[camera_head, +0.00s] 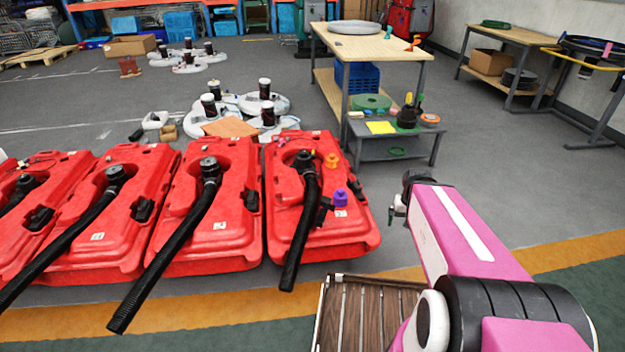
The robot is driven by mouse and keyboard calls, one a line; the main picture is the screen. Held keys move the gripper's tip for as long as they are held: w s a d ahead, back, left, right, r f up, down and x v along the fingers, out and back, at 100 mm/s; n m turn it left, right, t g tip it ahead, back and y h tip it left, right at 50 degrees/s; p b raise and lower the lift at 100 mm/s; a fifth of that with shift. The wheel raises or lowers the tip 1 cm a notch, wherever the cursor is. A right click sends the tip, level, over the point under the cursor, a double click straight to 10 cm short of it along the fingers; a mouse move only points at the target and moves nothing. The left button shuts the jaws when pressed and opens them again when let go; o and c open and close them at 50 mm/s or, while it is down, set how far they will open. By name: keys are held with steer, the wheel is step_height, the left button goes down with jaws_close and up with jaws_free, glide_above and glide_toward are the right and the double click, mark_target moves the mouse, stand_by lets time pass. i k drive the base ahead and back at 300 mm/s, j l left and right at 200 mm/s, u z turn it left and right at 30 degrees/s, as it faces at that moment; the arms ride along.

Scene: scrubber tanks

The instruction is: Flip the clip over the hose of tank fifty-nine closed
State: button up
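Several red tanks stand in a row at the left, each with a black hose. The rightmost tank (350,240) has its hose (303,225) hanging over the front, with a black clip-like part (324,210) beside it. The second tank from the right (230,238) has a longer hose (165,265) and a black part (250,200) on its right side. The third tank (122,240) also has a black part (143,208). Number labels are too small to read; whether clips are open is unclear. My gripper (396,210) is right of the rightmost tank, apart from it; its fingers are too small to judge.
Orange (332,160) and purple (340,197) knobs sit on the rightmost tank. A low grey table (385,150) and a workbench (375,45) stand behind. A slatted brown surface (365,315) lies at the front. Grey floor (500,190) right of the tanks is free.

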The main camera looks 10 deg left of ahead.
mark_target(326, 201)
steer(key=l+u, duration=0.5)
steer(key=u, duration=0.2)
steer(key=k+l+u, duration=0.1)
steer(key=u, duration=0.3)
steer(key=l, duration=0.1)
